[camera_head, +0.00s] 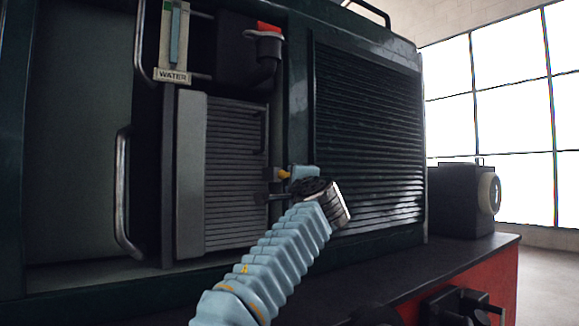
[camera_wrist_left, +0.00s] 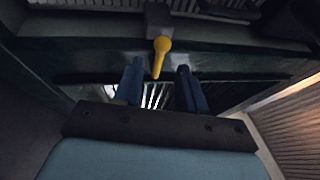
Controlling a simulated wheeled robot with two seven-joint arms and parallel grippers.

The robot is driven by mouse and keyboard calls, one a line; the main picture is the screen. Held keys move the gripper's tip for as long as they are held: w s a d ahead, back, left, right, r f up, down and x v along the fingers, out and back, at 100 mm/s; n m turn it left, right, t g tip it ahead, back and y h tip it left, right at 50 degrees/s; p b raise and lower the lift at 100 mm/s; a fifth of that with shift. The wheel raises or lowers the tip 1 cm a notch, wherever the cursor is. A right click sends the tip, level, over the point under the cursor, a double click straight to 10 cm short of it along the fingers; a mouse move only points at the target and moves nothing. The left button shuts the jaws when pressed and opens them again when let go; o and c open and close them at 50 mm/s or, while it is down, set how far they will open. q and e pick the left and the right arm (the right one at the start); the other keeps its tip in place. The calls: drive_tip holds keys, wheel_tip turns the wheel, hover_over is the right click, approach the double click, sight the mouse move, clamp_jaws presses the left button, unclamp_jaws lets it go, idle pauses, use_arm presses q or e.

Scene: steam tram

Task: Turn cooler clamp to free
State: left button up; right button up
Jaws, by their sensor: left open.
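The cooler clamp shows as a small yellow lever (camera_head: 283,174) at the lower right edge of the ribbed grey cooler (camera_head: 235,175) in the head view. In the left wrist view the yellow lever (camera_wrist_left: 161,50) hangs from a dark block, rounded end up and narrow end down. My left gripper (camera_head: 304,173) is just right of the lever in the head view. In the left wrist view its two blue fingers (camera_wrist_left: 159,72) are open, with the lever's narrow end appearing between them. Contact cannot be told. My right gripper is not in view.
A gauge marked WATER (camera_head: 173,76) and a red-handled valve (camera_head: 268,30) sit above the cooler. A bent handrail (camera_head: 122,190) is at left. A louvred panel (camera_head: 368,130) is at right. A dark box (camera_head: 460,200) stands on the ledge behind.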

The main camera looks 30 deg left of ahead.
sight(288, 175)
use_arm(q)
drive_tip(key=p+x, duration=0.2)
drive_tip(key=x, duration=0.2)
drive_tip(key=shift+w+a+r, duration=0.1)
drive_tip(key=shift+w+a, duration=0.15)
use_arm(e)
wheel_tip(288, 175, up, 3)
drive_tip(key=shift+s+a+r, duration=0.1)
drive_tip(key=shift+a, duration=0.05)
use_arm(q)
drive_tip(key=shift+c, duration=0.4)
clamp_jaws()
